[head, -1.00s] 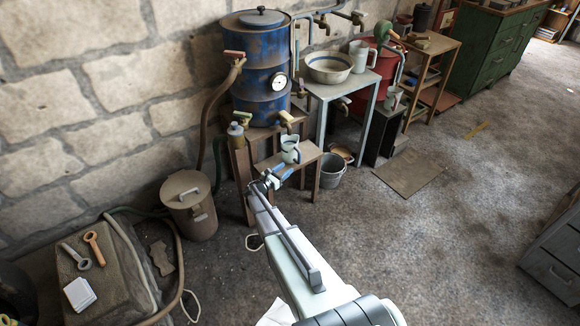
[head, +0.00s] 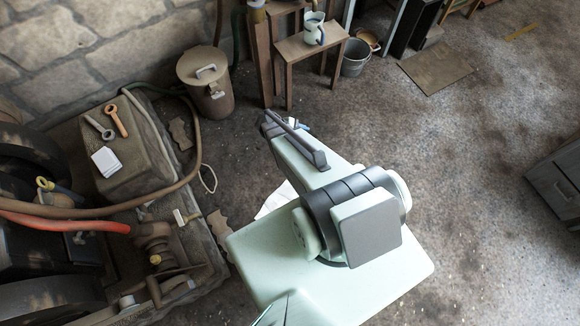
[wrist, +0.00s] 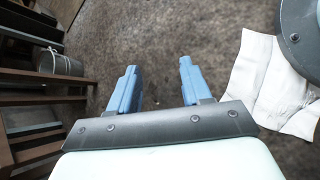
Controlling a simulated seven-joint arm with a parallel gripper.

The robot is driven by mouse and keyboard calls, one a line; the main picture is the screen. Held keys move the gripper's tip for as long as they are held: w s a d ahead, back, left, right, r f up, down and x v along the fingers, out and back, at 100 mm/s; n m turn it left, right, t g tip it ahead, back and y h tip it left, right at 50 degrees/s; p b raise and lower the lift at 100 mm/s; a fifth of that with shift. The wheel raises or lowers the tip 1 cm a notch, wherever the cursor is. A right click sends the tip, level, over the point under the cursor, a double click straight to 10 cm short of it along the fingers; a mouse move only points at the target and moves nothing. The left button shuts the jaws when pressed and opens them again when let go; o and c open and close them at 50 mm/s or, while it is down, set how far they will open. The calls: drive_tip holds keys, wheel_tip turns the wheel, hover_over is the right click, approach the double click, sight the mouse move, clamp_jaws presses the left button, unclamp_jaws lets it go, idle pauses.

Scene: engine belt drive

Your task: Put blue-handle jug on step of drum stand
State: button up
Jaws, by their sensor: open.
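The jug (head: 314,28), pale with a dark blue handle, stands upright on the wooden step (head: 292,46) of the drum stand, near the top of the head view. My gripper (wrist: 157,78) is open with its two blue fingers apart and nothing between them, over bare floor in the wrist view. In the head view it is mostly hidden behind my own arm, in front of the step and clear of the jug. The jug is not in the wrist view. The drum itself is out of the head view.
A metal bucket (head: 355,57) stands right of the step; it also shows in the wrist view (wrist: 62,63). A lidded brown can (head: 204,82) stands left of it. Hoses and machinery fill the left. The floor to the right is mostly clear.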

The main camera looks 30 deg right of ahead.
drive_tip(key=s+a+r+m+g+y, duration=0.1)
drive_tip(key=s+a+m+y, duration=0.3)
drive_tip(key=s+a, duration=0.6)
drive_tip(key=s+a+r+m+g+y, duration=0.2)
drive_tip(key=s+a+m+y, duration=0.3)
drive_tip(key=s+a, duration=0.4)
drive_tip(key=s, duration=0.4)
drive_tip(key=shift+s+a+r, duration=0.2)
drive_tip(key=shift+a+r, duration=0.15)
drive_tip(key=shift+r, duration=0.05)
